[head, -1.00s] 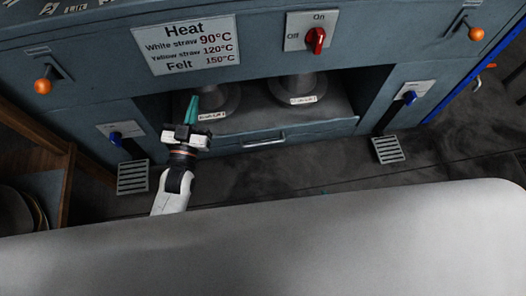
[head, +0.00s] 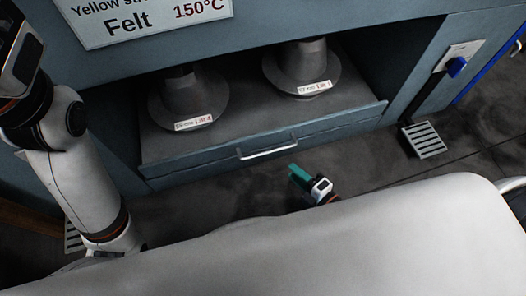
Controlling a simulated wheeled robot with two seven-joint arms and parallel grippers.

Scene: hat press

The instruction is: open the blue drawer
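The blue-grey drawer (head: 190,169) sits low in the press, under the recess with two metal hat forms. Its front carries a silver bar handle (head: 267,148) and looks shut or nearly so. My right gripper (head: 300,177), with teal fingers, is below and right of the handle, apart from it. Its fingers show small and close together, so I cannot tell whether they are open. Nothing shows in them. My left arm stands at the left of the view and runs out past the frame edge; its fingers are not seen.
Two metal hat forms, the left one (head: 184,100) and the right one (head: 303,69), stand above the drawer. A grey pedal (head: 424,140) is on the floor at the right. A sign (head: 150,14) is above. The floor in front of the drawer looks clear.

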